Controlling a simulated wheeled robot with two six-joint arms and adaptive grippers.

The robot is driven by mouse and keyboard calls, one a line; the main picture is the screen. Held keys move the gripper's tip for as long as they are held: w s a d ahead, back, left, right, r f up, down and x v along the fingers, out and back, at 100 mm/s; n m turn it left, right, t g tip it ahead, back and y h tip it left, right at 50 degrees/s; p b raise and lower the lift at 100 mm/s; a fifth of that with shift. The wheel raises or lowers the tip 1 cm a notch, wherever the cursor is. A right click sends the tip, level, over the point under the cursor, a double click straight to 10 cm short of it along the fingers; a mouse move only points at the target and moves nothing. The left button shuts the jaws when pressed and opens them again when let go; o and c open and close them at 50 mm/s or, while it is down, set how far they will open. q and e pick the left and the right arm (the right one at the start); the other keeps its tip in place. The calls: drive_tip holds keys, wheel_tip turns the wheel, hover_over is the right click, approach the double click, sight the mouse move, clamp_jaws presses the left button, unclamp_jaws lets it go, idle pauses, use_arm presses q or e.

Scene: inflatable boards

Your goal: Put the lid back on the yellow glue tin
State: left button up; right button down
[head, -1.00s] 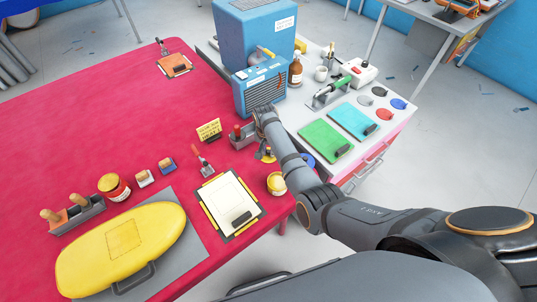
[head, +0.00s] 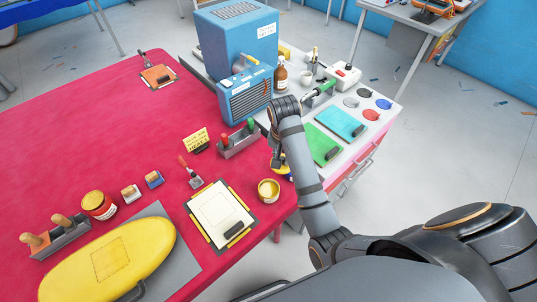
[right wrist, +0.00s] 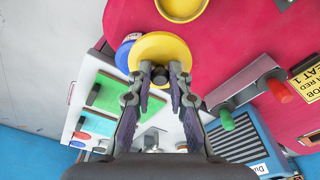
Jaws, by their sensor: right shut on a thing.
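The yellow glue tin (head: 268,190) stands open near the right edge of the red table, its top showing yellow inside the rim. Part of the tin also shows at the top of the right wrist view (right wrist: 182,9). My right gripper (head: 279,163) is beside and just beyond the tin. In the right wrist view my right gripper (right wrist: 160,76) is shut on the small dark knob of the round yellow lid (right wrist: 160,48). The lid is apart from the tin. In the head view the arm hides most of the lid. My left gripper is not in view.
A grey caddy (head: 238,145) with red and green handles stands just beyond the gripper. A clipboard (head: 220,213) lies left of the tin. A blue round thing (right wrist: 126,50) shows partly behind the lid. The white cabinet (head: 345,158) stands right of the arm.

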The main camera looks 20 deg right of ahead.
drive_tip(key=shift+s+d+r+p, duration=0.3)
drive_tip(key=shift+s+r+p, duration=0.3)
drive_tip(key=shift+p, duration=0.2)
drive_tip(key=shift+s+d, duration=0.2)
drive_tip(key=shift+s, duration=0.25)
drive_tip(key=shift+a+r+n+p, duration=0.15)
drive_tip(key=shift+n+p, duration=0.15)
drive_tip(key=shift+p, duration=0.25)
drive_tip(key=n+p, duration=0.2)
drive_tip(key=a+n+p, duration=0.1)
drive_tip(key=n, duration=0.1)
drive_tip(key=a+n+p, duration=0.1)
drive_tip(key=n+p, duration=0.1)
drive_tip(key=n, duration=0.1)
drive_tip(key=shift+a+r+y+p, duration=0.15)
drive_tip(key=shift+r+y+p, duration=0.05)
drive_tip(key=shift+y+p, duration=0.2)
drive_tip(key=shift+s+a+f+n+y+p, duration=0.25)
drive_tip(key=shift+a+f+n+p, duration=0.5)
drive_tip(key=shift+f+n, duration=0.7)
drive_tip(key=shift+s+a+f+n+y+p, duration=0.2)
drive_tip(key=shift+a+f+n+p, duration=0.5)
drive_tip(key=shift+n, duration=1.3)
drive_tip(key=shift+s+a+f+n+y+p, duration=0.15)
drive_tip(key=shift+s+a+f+n+p, duration=0.25)
drive_tip(key=shift+f+n+p, duration=1.05)
drive_tip(key=shift+w+a+f+n+b, duration=0.1)
drive_tip(key=shift+f+n+b, duration=0.3)
drive_tip(key=shift+b, duration=0.4)
drive_tip(key=shift+p, duration=0.6)
